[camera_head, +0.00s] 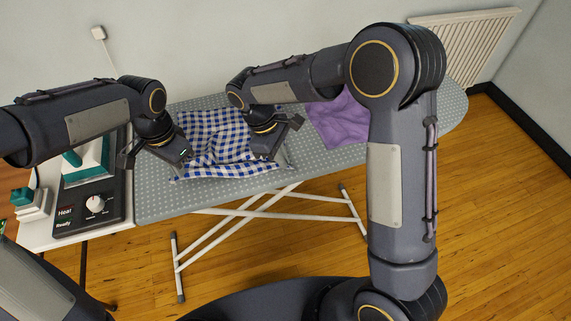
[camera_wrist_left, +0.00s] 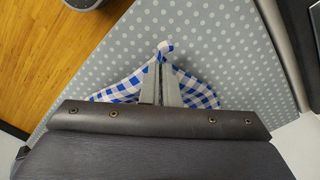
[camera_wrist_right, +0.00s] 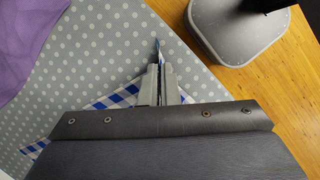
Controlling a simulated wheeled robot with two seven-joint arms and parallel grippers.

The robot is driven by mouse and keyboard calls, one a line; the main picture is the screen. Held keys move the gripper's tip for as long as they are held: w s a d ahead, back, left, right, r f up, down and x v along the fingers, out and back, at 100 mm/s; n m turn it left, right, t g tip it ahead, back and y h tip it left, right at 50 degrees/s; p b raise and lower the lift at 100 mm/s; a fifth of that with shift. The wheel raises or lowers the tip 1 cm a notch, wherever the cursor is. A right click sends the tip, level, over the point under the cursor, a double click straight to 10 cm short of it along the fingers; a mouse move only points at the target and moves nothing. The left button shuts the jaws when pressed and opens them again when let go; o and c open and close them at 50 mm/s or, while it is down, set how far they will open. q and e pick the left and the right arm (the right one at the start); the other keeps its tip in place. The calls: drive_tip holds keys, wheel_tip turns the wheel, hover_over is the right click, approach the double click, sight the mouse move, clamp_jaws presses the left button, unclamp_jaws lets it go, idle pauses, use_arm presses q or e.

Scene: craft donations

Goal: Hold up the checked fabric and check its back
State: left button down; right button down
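The blue-and-white checked fabric (camera_head: 222,140) lies rumpled on the grey dotted ironing board (camera_head: 160,205), between my two grippers. My left gripper (camera_head: 180,158) is at its left side; in the left wrist view the fingers (camera_wrist_left: 163,75) are closed together with a fold of the checked fabric (camera_wrist_left: 122,90) pinched at their tips. My right gripper (camera_head: 283,162) is at its right side; in the right wrist view the fingers (camera_wrist_right: 157,75) are closed on a small corner of the fabric (camera_wrist_right: 118,98). The fabric's underside does not show, and my arms hide part of it.
A purple cloth (camera_head: 340,122) lies on the board to the right. At the left, a heat press (camera_head: 90,195) with a dial and a "Heat Ready" label stands on a white table, beside a small teal-and-white item (camera_head: 30,203). Wooden floor (camera_head: 480,200) is open at the right.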

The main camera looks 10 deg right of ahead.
drive_tip(key=shift+r, duration=2.5)
use_arm(q)
drive_tip(key=shift+r, duration=0.1)
use_arm(e)
drive_tip(key=shift+r, duration=0.1)
